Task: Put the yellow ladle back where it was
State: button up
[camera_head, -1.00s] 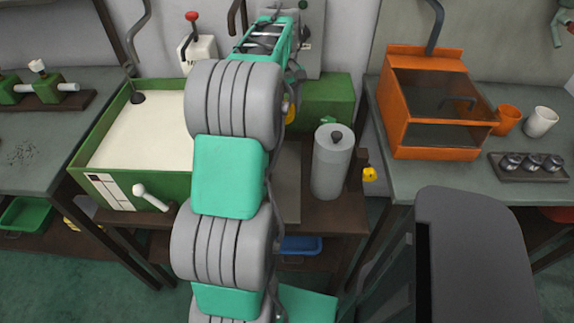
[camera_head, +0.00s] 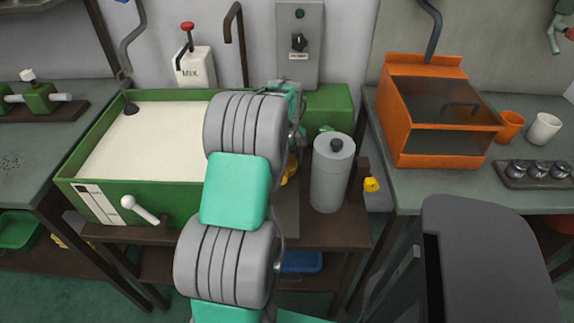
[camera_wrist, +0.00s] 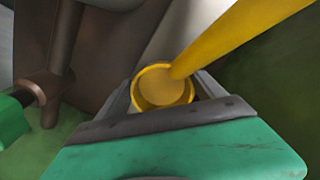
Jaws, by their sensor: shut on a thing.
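The yellow ladle shows in the wrist view (camera_wrist: 245,35), its long handle running to the upper right and its round yellow end between the dark jaws. My gripper (camera_wrist: 168,104) is shut on it. In the head view only a small yellow part (camera_head: 291,169) shows beside my arm, apparently the ladle; my arm hides the rest and the jaws. What lies directly under the ladle cannot be told.
A green vat of white liquid (camera_head: 150,140) stands left of my arm, with a white-handled lever (camera_head: 140,210) at its front. A grey cylinder (camera_head: 332,175) stands close on the right. An orange machine (camera_head: 435,110) is on the right bench. A wall switch box (camera_head: 299,45) is behind.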

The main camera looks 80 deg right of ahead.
jog(key=shift+f, duration=0.1)
jog(key=o, duration=1.2)
notch_tip(320, 180, up, 12)
jog(key=shift+r+p, duration=0.2)
jog(key=shift+p, duration=0.2)
